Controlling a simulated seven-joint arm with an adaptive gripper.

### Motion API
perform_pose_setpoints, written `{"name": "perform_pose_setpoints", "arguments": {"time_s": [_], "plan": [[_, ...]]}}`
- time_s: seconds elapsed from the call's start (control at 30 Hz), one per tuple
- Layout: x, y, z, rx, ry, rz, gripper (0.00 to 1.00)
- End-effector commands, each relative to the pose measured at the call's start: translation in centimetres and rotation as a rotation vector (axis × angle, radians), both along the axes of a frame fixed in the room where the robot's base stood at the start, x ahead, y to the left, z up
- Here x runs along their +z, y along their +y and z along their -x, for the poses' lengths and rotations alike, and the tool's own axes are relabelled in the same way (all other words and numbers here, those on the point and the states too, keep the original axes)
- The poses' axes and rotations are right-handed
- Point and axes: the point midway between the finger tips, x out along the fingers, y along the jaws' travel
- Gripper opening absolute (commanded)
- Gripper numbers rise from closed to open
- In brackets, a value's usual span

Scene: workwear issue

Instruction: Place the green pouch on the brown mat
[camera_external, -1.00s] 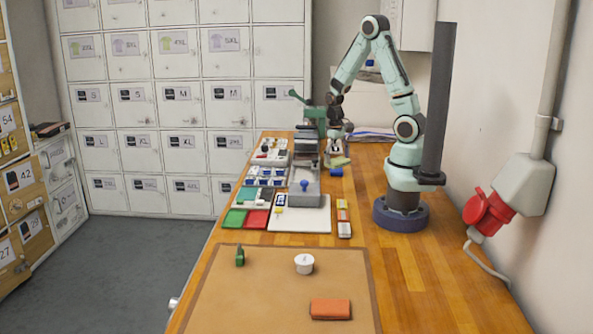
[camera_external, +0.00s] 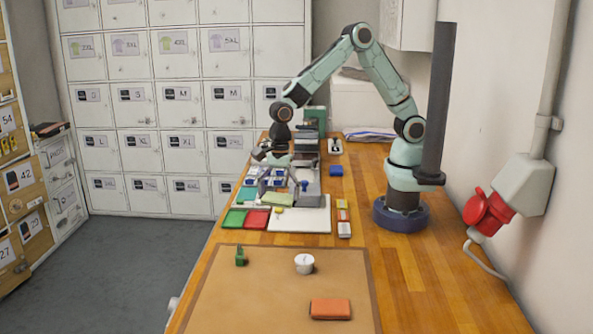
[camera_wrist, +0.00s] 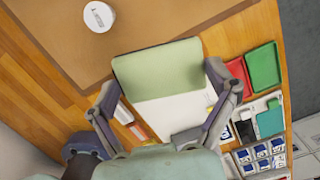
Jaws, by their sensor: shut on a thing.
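The light green pouch (camera_wrist: 158,72) is held between the two fingers of my gripper (camera_wrist: 165,86) in the wrist view. In the external view the pouch (camera_external: 279,199) is small and appears over the white board, below my gripper (camera_external: 274,180). The gripper is shut on it. The brown mat (camera_external: 255,300) lies at the near end of the bench. In the wrist view the mat (camera_wrist: 150,35) fills the upper left, beyond the pouch, and its near border lies close to the pouch's far edge in the picture.
A white round tub (camera_external: 304,263), an orange pouch (camera_external: 330,309) and a small dark green object (camera_external: 240,256) are on the mat, with bare room between them. Green (camera_external: 235,219) and red (camera_external: 257,219) trays sit beside the white board (camera_external: 310,219). Wall fittings stand at right.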

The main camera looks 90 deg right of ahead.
Motion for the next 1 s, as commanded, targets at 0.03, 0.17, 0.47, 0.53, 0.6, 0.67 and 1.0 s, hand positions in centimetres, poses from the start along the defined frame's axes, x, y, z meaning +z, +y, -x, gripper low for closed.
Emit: {"name": "perform_pose_setpoints", "arguments": {"time_s": [0.03, 0.17, 0.47, 0.53, 0.6, 0.67, 1.0], "plan": [[0.0, 2.5, 1.1, 0.064, 0.000, 0.000, 0.50], [-0.2, 6.4, 3.7, 0.178, 0.001, 0.002, 0.50], [-1.6, 10.3, 4.4, 0.261, 0.001, 0.002, 0.50], [-2.4, 11.6, 3.0, 0.260, 0.002, 0.001, 0.50], [-3.3, 12.9, 1.6, 0.260, 0.001, 0.002, 0.50], [-4.1, 14.0, 0.4, 0.259, 0.001, 0.003, 0.50], [-9.6, 17.6, -3.6, 0.258, 0.002, 0.003, 0.50]]}}
